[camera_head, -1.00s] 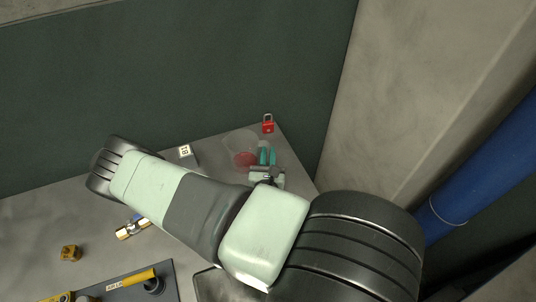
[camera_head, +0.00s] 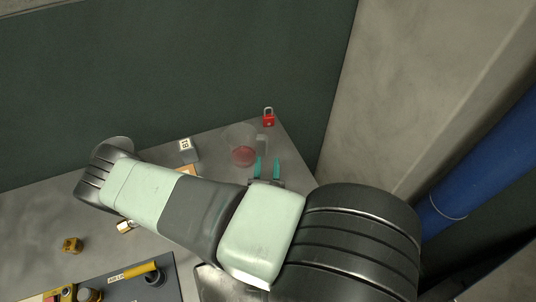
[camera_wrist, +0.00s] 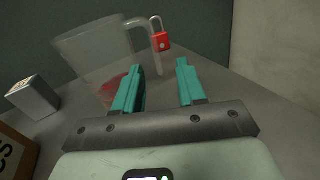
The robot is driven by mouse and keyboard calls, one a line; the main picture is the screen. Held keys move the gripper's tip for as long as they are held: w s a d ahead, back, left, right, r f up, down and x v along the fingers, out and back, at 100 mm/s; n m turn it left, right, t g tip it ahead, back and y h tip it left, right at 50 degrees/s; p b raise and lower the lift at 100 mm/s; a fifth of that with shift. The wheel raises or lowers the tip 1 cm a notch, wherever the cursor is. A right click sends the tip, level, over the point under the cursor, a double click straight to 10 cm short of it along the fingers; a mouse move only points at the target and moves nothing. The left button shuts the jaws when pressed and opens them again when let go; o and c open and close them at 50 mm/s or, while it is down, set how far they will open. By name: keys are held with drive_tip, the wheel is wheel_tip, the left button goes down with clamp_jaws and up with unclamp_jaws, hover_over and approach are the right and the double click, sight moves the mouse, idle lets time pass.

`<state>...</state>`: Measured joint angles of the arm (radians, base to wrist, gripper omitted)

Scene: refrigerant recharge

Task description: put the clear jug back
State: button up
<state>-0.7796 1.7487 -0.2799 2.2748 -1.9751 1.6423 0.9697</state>
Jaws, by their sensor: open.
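The clear jug (camera_head: 241,138) stands upright near the back right of the grey table, with a red patch at its bottom. In the wrist view the jug (camera_wrist: 95,55) is at upper left, its handle facing right. My gripper (camera_wrist: 158,88) is open, its two teal fingers apart and nothing between them. In the head view my gripper (camera_head: 267,168) is in front and to the right of the jug, apart from it. The jug's handle lies beyond the fingers in the wrist view. The lower jug is partly behind the left finger there.
A red padlock (camera_head: 268,119) stands at the back corner, right of the jug. A grey numbered block (camera_head: 188,149) is to its left, with an orange-brown box (camera_head: 187,170) partly hidden by my arm. A dark mat (camera_head: 130,285) with a yellow-handled tool lies front left.

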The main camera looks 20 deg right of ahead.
drive_tip(key=shift+s+a, duration=0.2)
drive_tip(key=shift+s, duration=0.3)
drive_tip(key=s+d+r+m+g+h, duration=0.2)
drive_tip(key=r+m+g+h, duration=0.2)
drive_tip(key=r+m+g, duration=0.6)
drive_tip(key=s+d+r+m+g+h, duration=0.15)
drive_tip(key=r+m+g+h, duration=0.25)
drive_tip(key=r+m+g, duration=0.55)
drive_tip(key=s+a+r+m+t+y, duration=0.3)
drive_tip(key=r+y, duration=0.2)
drive_tip(key=r, duration=0.2)
drive_tip(key=s+a+r+m+t+y, duration=0.2)
drive_tip(key=s+a+r+m+y, duration=0.1)
drive_tip(key=r, duration=0.5)
drive_tip(key=s+a+r+m+t+y, duration=0.3)
drive_tip(key=r+m+y, duration=0.1)
drive_tip(key=r+y, duration=0.3)
drive_tip(key=shift+r+t+y, duration=0.15)
drive_tip(key=shift+t+y, duration=0.15)
drive_tip(key=shift+t, duration=0.05)
